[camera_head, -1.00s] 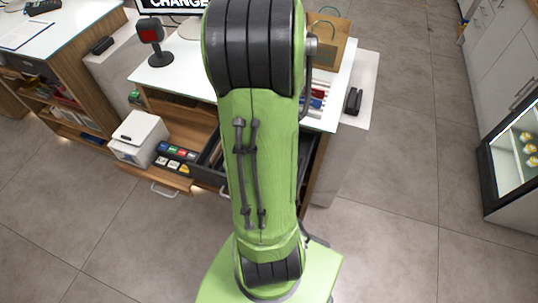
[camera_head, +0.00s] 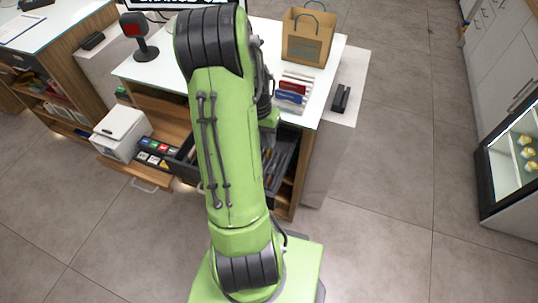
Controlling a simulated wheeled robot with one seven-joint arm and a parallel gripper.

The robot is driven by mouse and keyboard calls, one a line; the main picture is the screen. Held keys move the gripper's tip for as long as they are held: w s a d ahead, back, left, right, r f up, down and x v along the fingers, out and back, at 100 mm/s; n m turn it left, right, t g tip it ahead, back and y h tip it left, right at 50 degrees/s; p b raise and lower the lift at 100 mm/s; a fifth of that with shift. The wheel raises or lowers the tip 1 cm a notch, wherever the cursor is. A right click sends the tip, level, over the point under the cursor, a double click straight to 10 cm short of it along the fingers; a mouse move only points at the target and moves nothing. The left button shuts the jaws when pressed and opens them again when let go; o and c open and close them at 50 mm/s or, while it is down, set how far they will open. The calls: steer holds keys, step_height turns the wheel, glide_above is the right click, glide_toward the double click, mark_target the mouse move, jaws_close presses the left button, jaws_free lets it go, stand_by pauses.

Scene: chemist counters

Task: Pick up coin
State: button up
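No coin can be made out in the head view. An open dark drawer (camera_head: 283,160) sticks out from the counter, partly hidden behind my green arm. Small brownish items show faintly inside it beside the arm, too small to identify. My gripper is not visible; my arm reaches up and over toward the counter and hides its own end.
A white printer (camera_head: 120,132) and coloured buttons (camera_head: 157,152) sit on a pulled-out shelf. The floor at right (camera_head: 400,180) is clear.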

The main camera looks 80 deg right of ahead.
mark_target(269, 151)
steer(key=f, duration=0.2)
steer(key=s+f, duration=0.1)
steer(key=f, duration=0.2)
steer(key=shift+d+b, duration=0.1)
steer(key=shift+b, duration=0.25)
steer(key=shift+r, duration=0.1)
jaws_close()
